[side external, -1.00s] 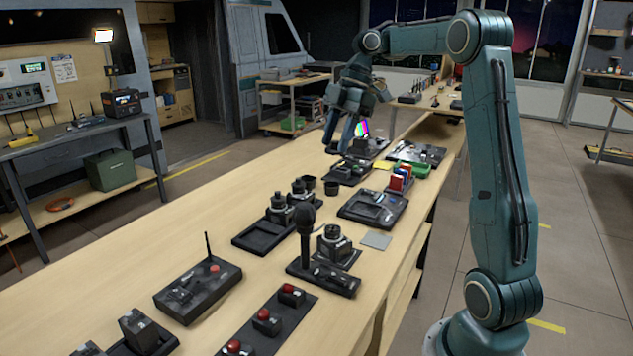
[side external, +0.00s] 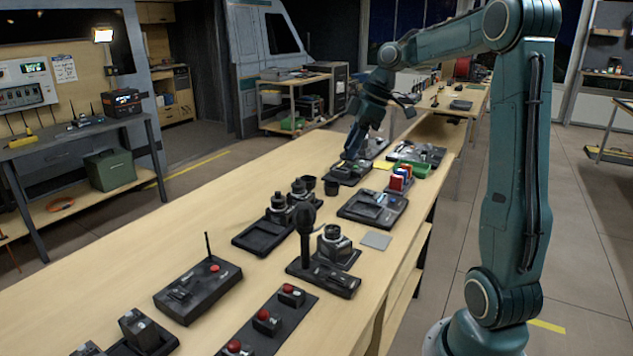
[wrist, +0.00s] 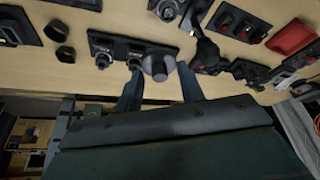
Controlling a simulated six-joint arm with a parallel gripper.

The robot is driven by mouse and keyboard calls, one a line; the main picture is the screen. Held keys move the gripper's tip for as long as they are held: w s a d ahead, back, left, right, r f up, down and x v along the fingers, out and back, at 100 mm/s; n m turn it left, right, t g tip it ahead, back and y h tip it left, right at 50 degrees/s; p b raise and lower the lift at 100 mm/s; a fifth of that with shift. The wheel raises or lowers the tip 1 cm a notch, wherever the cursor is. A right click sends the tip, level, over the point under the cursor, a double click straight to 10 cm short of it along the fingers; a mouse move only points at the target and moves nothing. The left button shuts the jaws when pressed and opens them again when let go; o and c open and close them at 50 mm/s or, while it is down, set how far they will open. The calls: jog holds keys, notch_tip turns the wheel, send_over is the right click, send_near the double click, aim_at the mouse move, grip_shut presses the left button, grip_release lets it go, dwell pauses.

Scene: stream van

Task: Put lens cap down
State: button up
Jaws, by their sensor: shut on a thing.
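My gripper (side external: 349,156) is low over a dark tray (side external: 350,174) toward the far end of the long wooden bench. In the wrist view my gripper (wrist: 160,68) has its two blue fingers on either side of a round grey piece (wrist: 158,66), which looks like the lens cap, and is shut on it. The piece overlaps one end of a dark tray (wrist: 108,41) holding knob-like round parts. I cannot tell whether it touches the tray. In the side view the piece is too small to make out.
The bench's left side (side external: 200,220) is bare.

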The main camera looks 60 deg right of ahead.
jog(key=s+d+f+m+h, duration=0.2)
jog(key=s+d+f+m, duration=0.2)
jog(key=s+d+m, duration=0.25)
send_over(373, 239)
jog(key=s, duration=0.2)
jog(key=shift+t, duration=0.3)
jog(key=f, duration=1.6)
jog(key=shift+w+f, duration=0.15)
jog(key=shift+w, duration=0.1)
jog(key=shift+f, duration=1.9)
jog(key=shift+f, duration=0.1)
jog(key=o, duration=0.9)
jog(key=shift+v, duration=3.9)
